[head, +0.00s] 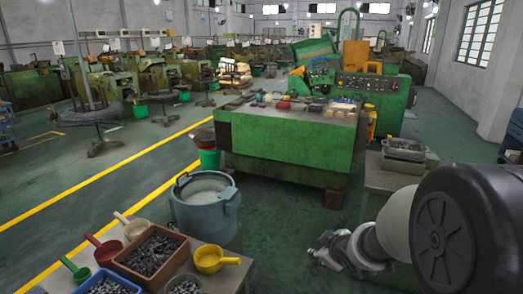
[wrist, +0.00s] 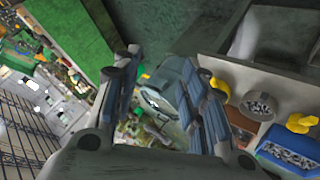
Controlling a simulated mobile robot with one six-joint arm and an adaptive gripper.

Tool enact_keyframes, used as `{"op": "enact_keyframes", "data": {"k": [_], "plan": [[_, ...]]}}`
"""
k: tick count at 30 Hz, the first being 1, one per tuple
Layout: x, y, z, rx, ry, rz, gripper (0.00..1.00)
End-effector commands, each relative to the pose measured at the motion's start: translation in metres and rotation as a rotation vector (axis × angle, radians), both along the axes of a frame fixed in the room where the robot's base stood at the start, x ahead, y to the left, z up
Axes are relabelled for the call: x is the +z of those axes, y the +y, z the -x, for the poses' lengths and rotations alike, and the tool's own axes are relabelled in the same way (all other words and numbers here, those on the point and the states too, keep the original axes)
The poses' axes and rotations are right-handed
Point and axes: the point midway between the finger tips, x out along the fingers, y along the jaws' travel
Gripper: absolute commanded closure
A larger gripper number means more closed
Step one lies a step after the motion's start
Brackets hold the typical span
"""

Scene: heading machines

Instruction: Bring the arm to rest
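My arm enters the head view from the lower right and reaches left, low beside the green machine bench. My gripper (head: 318,252) is at its end, over the green floor between the blue-grey bucket and the small table on the right, and looks small there. In the wrist view my gripper (wrist: 163,78) has its two fingers spread apart, with nothing held between them.
The bucket (head: 204,205) stands left of my gripper. A front table holds a brown box of metal parts (head: 150,255), a blue box (head: 108,287) and a yellow scoop (head: 210,262). A green bench (head: 285,140) stands behind. A small table with a tray (head: 403,152) is right.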

Motion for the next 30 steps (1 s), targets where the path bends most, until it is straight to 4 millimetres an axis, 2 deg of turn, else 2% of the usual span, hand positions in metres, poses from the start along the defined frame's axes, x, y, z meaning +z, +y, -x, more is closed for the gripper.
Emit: {"op": "enact_keyframes", "data": {"k": [1,3,5,9,13,18,21,24,30], "plan": [[0.024,-0.006,0.014,-0.062,0.002,-0.001,0.61],[0.048,-0.014,0.039,-0.155,0.023,-0.012,0.61],[0.066,-0.018,0.063,-0.232,0.043,-0.031,0.61],[0.096,-0.020,0.127,-0.394,0.102,-0.099,0.61],[0.111,-0.011,0.193,-0.516,0.171,-0.190,0.61],[0.115,0.010,0.271,-0.617,0.274,-0.312,0.61],[0.113,0.022,0.303,-0.645,0.323,-0.363,0.61],[0.111,0.030,0.322,-0.658,0.357,-0.395,0.61],[0.110,0.034,0.331,-0.665,0.377,-0.409,0.61]]}}
